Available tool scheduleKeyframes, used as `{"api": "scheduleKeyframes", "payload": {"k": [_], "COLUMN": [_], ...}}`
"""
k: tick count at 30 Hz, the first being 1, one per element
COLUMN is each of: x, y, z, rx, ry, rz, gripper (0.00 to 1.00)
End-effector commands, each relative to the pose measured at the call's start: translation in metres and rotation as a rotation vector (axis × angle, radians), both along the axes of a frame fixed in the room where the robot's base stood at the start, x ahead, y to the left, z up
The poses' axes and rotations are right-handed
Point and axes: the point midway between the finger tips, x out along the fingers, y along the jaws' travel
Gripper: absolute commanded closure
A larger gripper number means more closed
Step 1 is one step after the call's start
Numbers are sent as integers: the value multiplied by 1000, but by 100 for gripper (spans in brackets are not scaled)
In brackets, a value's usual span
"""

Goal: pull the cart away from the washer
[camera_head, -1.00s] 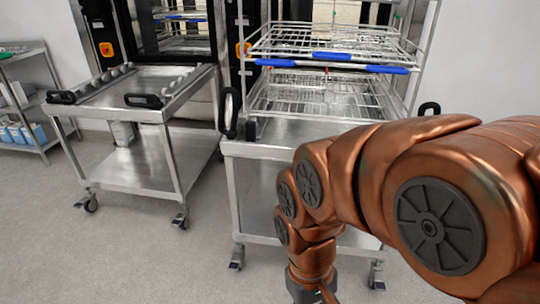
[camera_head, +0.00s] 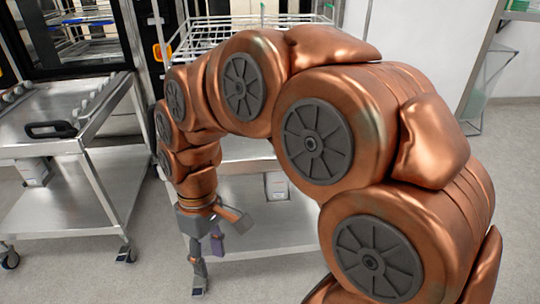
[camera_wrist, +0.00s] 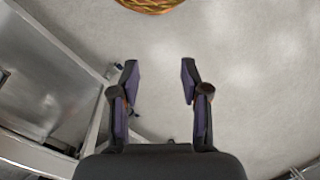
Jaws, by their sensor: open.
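A steel cart stands in the middle of the head view, with wire racks (camera_head: 205,35) above it and a bare lower shelf (camera_head: 255,222). My arm hides most of its top and its handles. A second steel cart (camera_head: 100,190) with a black handle (camera_head: 50,129) stands at the left, before a dark-framed washer (camera_head: 75,35). My gripper (camera_head: 208,252) points down at the near side of the middle cart, low by its lower shelf. In the wrist view my gripper (camera_wrist: 158,78) is open, with only floor between its fingers. Metal cart parts (camera_wrist: 45,80) show left of it.
Grey floor (camera_wrist: 245,70) is clear right of the gripper in the wrist view. A metal-framed rack (camera_head: 485,85) stands at the far right by the white wall. A small box (camera_head: 277,186) shows behind the middle cart's lower part.

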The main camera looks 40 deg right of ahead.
Motion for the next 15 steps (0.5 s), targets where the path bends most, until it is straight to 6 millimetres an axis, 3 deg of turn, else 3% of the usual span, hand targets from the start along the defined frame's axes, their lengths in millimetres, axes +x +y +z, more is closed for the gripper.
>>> {"api": "scheduleKeyframes", "payload": {"k": [3,8,15], "x": [45,98,164], "y": [-16,-47,-121], "z": [17,32,43], "rx": [75,158,235], "ry": [-52,-131,-273], "rz": [88,204,338], "gripper": [54,54,54]}}
